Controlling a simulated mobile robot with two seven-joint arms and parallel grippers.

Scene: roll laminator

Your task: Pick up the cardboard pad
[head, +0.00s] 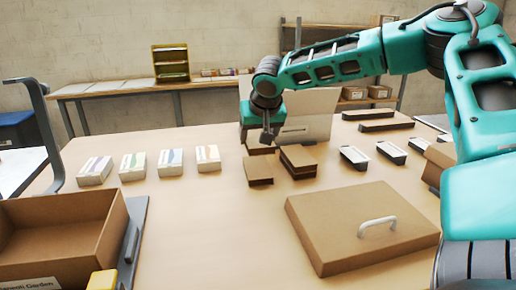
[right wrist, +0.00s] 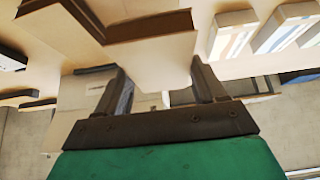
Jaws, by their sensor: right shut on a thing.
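Several brown cardboard pads lie near the middle of the table, among them one at the front left (head: 258,172) and a stack to its right (head: 298,160). My right gripper (head: 267,137) reaches down from the right behind them and is shut on a cardboard pad (head: 259,149). In the right wrist view, the right gripper (right wrist: 160,78) has a finger on each side of the pad's pale face (right wrist: 155,62). Whether the held pad is clear of the table is hard to tell. My left gripper is out of view.
Several small printed packs (head: 163,163) stand in a row at left. A cardboard lid with a white handle (head: 335,222) lies at front right, an open brown box (head: 60,230) at front left. A pale carton (head: 308,112) stands behind the gripper; dark-sided blocks (head: 355,158) lie to the right.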

